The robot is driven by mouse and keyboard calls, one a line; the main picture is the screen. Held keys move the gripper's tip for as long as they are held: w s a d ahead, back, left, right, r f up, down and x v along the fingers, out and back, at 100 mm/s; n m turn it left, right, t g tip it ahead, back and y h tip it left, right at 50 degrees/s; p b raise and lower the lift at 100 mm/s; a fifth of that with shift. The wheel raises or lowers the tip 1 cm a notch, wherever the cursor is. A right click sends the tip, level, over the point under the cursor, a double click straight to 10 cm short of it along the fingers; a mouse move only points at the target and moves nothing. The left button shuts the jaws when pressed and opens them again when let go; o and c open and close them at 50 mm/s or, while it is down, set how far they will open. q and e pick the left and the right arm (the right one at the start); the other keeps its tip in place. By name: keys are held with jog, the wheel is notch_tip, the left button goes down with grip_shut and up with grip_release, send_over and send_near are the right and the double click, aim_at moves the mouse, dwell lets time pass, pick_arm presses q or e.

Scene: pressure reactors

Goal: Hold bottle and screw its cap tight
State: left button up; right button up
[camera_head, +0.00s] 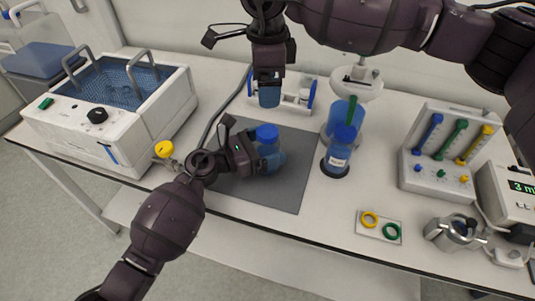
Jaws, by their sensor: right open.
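A bottle (273,158) with bluish contents stands on the grey mat, with a blue cap (267,132) on its top. My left gripper (257,157) reaches in from the left and is closed around the bottle's side. How tightly the cap sits cannot be told. My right gripper (269,76) points down above and behind the capped bottle, apart from the cap, with its jaws open. A blue item shows just below its fingers; whether it touches them cannot be told.
The grey mat (285,192) is mostly clear in front. A white rack (293,106) stands behind the bottle. A water bath (105,100) stands left, and a tube panel (435,181) stands right.

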pick_arm(q)
jog(key=shift+o, duration=0.3)
jog(key=shift+a, duration=0.1)
jog(key=v, duration=1)
jog(key=shift+s+a+r, duration=0.1)
jog(key=shift+s+a, duration=0.1)
jog(key=shift+a, duration=0.05)
